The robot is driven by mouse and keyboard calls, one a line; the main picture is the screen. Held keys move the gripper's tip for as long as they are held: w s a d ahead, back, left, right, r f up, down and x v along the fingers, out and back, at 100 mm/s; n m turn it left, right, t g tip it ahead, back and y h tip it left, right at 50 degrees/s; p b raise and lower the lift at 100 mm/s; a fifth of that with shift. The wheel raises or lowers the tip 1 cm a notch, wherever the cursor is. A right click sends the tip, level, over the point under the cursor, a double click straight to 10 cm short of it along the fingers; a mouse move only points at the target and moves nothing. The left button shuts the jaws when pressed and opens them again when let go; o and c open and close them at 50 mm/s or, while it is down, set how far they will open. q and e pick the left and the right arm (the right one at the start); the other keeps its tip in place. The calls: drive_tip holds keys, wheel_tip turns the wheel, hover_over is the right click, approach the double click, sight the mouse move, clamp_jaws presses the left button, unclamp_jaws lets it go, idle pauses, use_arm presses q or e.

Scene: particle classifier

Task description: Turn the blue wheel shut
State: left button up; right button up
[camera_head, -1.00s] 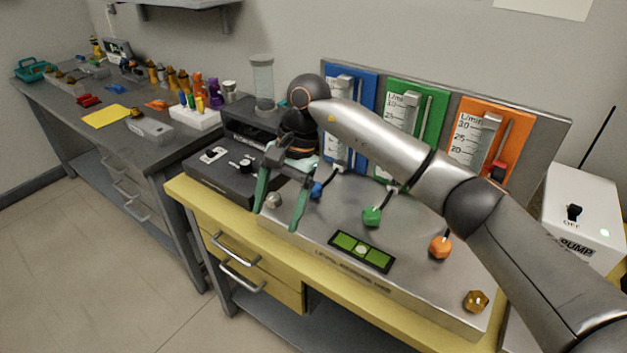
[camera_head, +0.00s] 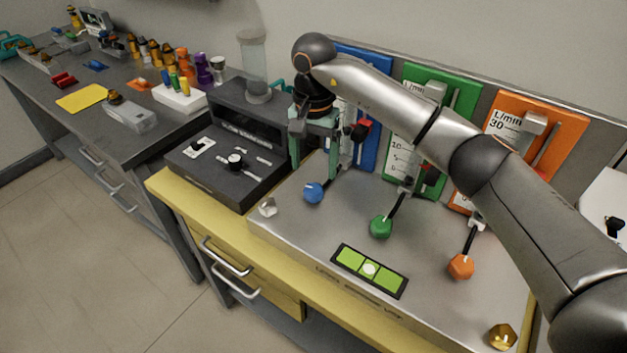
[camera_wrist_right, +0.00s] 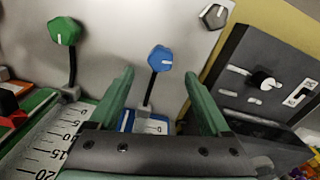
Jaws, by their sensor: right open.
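The blue wheel (camera_head: 313,193) is a small faceted knob with a white mark, on a dark stem at the left of the metal panel (camera_head: 330,225). It also shows in the wrist view (camera_wrist_right: 160,58). My right gripper (camera_head: 314,178) is open and empty, its green fingers pointing down towards the wheel. In the wrist view my right gripper (camera_wrist_right: 159,75) has the blue wheel centred between and just beyond its fingertips, with a gap on each side. The blue flow meter (camera_head: 370,95) behind is partly hidden by my arm. My left gripper is not in view.
A green wheel (camera_head: 381,226) and an orange wheel (camera_head: 461,266) stand to the right. A grey knob (camera_head: 267,208) sits to the left, and a gold knob (camera_head: 502,336) at the front right. A black control box (camera_head: 225,165) stands close on the left.

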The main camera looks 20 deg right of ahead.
sight(314, 188)
wheel_tip(314, 188, down, 6)
drive_tip(key=shift+r, duration=0.1)
drive_tip(key=shift+c, duration=0.4)
clamp_jaws()
idle(0.4)
drive_tip(key=shift+m, duration=0.3)
